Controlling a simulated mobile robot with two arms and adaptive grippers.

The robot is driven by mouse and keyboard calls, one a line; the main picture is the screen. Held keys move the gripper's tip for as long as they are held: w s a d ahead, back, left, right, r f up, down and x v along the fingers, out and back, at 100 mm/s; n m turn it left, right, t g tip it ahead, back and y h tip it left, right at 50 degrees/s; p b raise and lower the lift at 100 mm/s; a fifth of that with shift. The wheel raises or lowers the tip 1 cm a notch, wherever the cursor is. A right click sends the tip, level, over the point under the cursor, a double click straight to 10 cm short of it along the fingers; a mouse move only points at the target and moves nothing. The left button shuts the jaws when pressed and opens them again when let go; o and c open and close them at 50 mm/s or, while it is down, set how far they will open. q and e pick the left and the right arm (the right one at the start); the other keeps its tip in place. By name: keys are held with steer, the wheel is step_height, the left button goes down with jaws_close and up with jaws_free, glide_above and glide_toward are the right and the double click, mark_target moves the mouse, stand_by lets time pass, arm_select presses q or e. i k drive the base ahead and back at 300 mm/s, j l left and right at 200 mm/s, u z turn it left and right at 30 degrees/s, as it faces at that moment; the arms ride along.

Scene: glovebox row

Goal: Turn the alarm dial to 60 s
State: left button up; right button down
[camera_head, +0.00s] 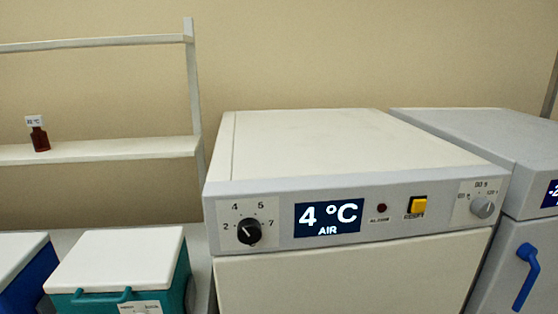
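The alarm dial seems to be the small grey knob (482,207) at the right end of the front panel of a white cabinet (320,150). Small seconds labels sit around it; the upper one is too small to read surely. Its pointer direction is not clear. At the panel's left end is a black knob (249,231) with marks 2, 4, 5 and 7. Between them are a display (329,217) reading 4 °C AIR, a dark red alarm lamp (382,208) and a yellow button (418,205). Neither of my grippers shows.
A grey cabinet with a blue handle (525,275) stands close on the right. A teal box with a white lid (118,258) and a blue box (28,268) stand at the left. A shelf (100,150) holds a small dark red bottle (40,139).

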mark_target(482, 207)
steer(key=z, duration=1.25)
